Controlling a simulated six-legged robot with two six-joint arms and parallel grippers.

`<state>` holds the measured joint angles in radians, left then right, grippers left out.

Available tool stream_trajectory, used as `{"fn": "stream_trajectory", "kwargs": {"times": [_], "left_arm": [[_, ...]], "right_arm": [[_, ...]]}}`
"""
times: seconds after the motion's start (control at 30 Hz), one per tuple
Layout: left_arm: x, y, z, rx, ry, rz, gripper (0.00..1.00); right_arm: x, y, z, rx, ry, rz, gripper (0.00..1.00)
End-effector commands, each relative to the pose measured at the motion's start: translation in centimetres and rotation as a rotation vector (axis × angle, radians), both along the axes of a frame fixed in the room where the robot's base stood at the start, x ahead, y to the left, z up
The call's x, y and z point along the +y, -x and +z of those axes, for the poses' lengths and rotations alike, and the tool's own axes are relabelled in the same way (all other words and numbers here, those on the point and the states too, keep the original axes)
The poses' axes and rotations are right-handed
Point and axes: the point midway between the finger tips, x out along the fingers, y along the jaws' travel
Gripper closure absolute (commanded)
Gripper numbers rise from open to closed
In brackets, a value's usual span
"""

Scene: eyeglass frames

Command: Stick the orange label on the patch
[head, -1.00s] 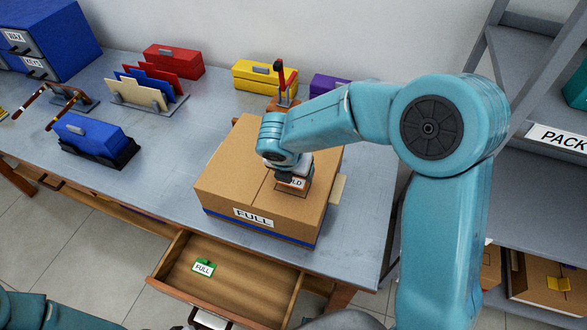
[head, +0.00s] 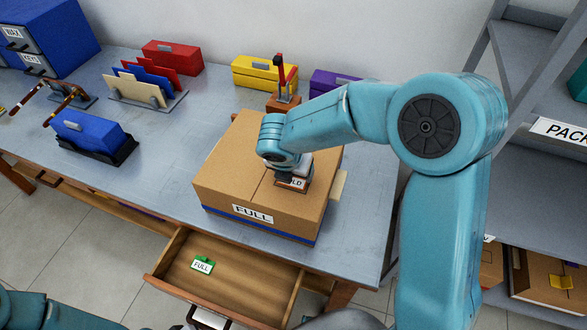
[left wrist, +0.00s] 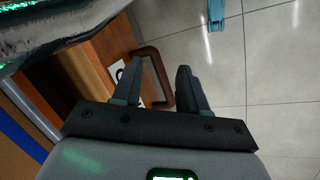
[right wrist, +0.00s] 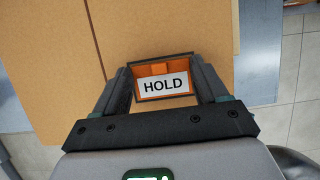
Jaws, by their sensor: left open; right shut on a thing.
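The orange label (right wrist: 146,90) reads HOLD on a white field. My right gripper (right wrist: 162,72) is shut on it, with one finger at each side. In the right wrist view it lies within the dark outline of the patch (right wrist: 150,56) on the box top. I cannot tell whether it touches the cardboard. In the head view my right gripper hides most of the label (head: 297,183). My left gripper (left wrist: 157,72) is open and empty, near a brown drawer handle (left wrist: 148,52), away from the box. Only part of my left arm shows in the head view.
The cardboard box (head: 225,170), marked FULL, stands on the grey table (head: 150,165). Below it is an open drawer (head: 240,283) holding a green-topped FULL tag (head: 202,265). A red-handled stamp-like thing (head: 284,90) stands behind the box. A blue case (head: 88,132) stands left.

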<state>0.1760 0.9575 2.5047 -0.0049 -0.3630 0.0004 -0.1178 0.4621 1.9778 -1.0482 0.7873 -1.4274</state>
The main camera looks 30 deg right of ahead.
Motion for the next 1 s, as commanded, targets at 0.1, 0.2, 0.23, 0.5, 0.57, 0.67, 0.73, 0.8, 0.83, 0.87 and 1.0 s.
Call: {"fn": "stream_trajectory", "kwargs": {"times": [0.1,0.2,0.23,0.5,0.57,0.67,0.73,0.8,0.83,0.87,1.0], "left_arm": [[0.0,0.0,-0.3,0.000,0.000,0.000,0.57],[0.0,0.0,-0.3,0.000,0.000,0.000,0.57],[0.0,0.0,-0.3,0.000,0.000,0.000,0.57],[0.0,0.0,-0.3,0.000,0.000,0.000,0.57],[0.0,0.0,-0.3,0.000,0.000,0.000,0.57],[0.0,0.0,-0.3,0.000,0.000,0.000,0.57],[0.0,0.0,-0.2,0.000,0.000,0.000,0.57],[0.0,0.0,-0.1,0.000,0.000,0.000,0.57],[0.0,0.0,0.0,0.000,0.000,0.000,0.57],[0.0,0.0,0.1,0.000,0.000,0.000,0.57],[0.0,0.0,0.8,0.000,0.000,0.000,0.57]], "right_arm": [[0.0,0.0,-0.3,0.000,0.000,0.000,0.55],[0.0,0.0,-0.4,0.000,0.000,0.000,0.55],[0.0,0.0,-0.4,0.000,0.000,0.000,0.55],[0.0,0.0,-0.4,0.000,0.000,0.000,0.01],[0.0,0.0,-0.4,0.000,0.000,0.000,0.00],[0.0,0.0,-0.3,0.000,0.000,0.000,0.00],[0.0,0.0,-0.3,0.000,0.000,0.000,0.00],[0.0,0.0,-0.2,0.000,0.000,0.000,0.00],[0.1,0.0,-0.1,0.000,0.000,0.000,0.00],[0.1,0.1,0.1,0.000,0.000,0.000,0.00],[0.3,0.3,1.0,-0.001,0.001,0.000,0.00]]}}
